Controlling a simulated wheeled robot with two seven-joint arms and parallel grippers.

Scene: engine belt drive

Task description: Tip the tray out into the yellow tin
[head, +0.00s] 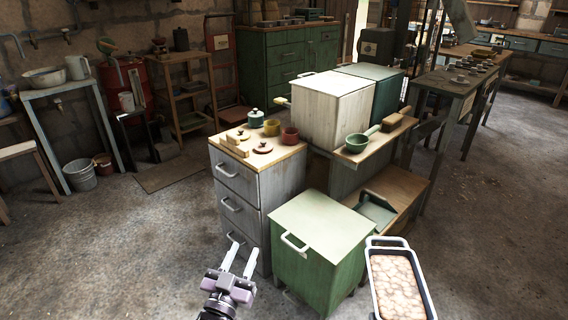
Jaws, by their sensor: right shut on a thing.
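The yellow tin (271,128) stands on the wooden top of the grey drawer cabinet, between a teal lidded pot and a red tin. The tray (372,275) is a dark oblong pan with a pale rim and end handle, full of pinkish-brown rounded pieces. It is at the lower right, well away from the tin, and looks roughly level. My right gripper is mostly out of frame; only a sliver shows at the tray's near left edge (374,316), where it holds the tray. My left gripper (243,250) is open and empty, in front of the grey cabinet's drawers.
The teal pot (256,119), red tin (289,137), dark red lid (263,148) and wooden blocks (236,146) crowd the cabinet top (278,160). A green box (318,232) stands between my grippers. A green pan (357,143) sits on a shelf behind. The floor at left is open.

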